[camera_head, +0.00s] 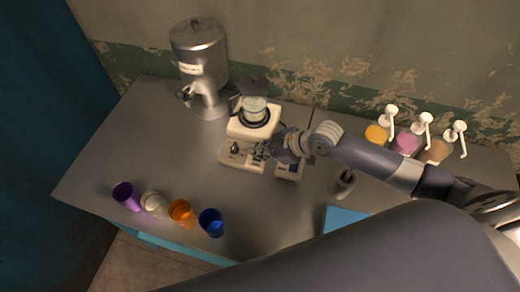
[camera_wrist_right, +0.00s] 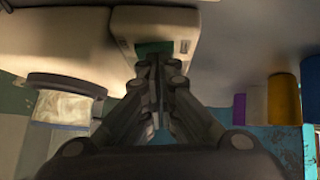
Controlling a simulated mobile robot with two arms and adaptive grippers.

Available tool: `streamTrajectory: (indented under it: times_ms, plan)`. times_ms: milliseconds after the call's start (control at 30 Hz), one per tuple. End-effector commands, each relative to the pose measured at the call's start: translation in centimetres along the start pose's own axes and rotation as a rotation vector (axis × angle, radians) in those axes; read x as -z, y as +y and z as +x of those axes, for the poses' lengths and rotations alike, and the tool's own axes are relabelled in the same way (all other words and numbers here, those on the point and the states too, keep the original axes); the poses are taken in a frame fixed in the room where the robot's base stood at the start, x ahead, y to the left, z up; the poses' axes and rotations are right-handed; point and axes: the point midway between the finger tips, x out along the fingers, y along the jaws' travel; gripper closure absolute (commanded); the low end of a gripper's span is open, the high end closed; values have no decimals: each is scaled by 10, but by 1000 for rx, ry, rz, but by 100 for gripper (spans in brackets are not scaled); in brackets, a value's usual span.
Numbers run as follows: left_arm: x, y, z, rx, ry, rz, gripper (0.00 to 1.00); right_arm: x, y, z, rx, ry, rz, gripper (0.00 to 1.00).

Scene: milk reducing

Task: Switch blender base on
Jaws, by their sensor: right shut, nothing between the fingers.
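The cream blender base (camera_head: 240,157) stands on the grey table, with a jug (camera_head: 256,109) seated on top of it. My right gripper (camera_head: 256,152) is shut and empty, with its fingertips close to the front of the base. In the right wrist view, the closed fingers (camera_wrist_right: 158,68) point at a cream housing (camera_wrist_right: 165,20) that looks like the base. Whether they touch it I cannot tell. The fingers partly hide the front of the base, so the switch's state cannot be told. My left gripper is not in view.
A metal dispenser (camera_head: 201,65) stands at the back left. Purple (camera_head: 126,196), white (camera_head: 153,204), orange (camera_head: 181,213) and blue (camera_head: 212,222) cups line the front edge. Pump bottles (camera_head: 407,141) stand at the right.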

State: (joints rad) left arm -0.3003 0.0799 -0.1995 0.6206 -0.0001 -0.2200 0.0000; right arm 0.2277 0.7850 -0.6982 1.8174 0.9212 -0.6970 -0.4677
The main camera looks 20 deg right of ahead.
Motion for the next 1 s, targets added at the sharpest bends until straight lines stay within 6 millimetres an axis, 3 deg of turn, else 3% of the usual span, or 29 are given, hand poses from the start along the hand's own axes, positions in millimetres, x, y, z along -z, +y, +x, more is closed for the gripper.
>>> streamTrajectory:
  times_ms: [367,600,800,1000]
  plan:
    - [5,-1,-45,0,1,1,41,36,4,-28,-3,0,3,100]
    - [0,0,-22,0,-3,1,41,28,4,-67,-6,-3,0,100]
    - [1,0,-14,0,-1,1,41,28,3,-99,-4,-4,0,100]
    - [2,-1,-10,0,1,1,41,30,3,-118,-5,-2,2,100]
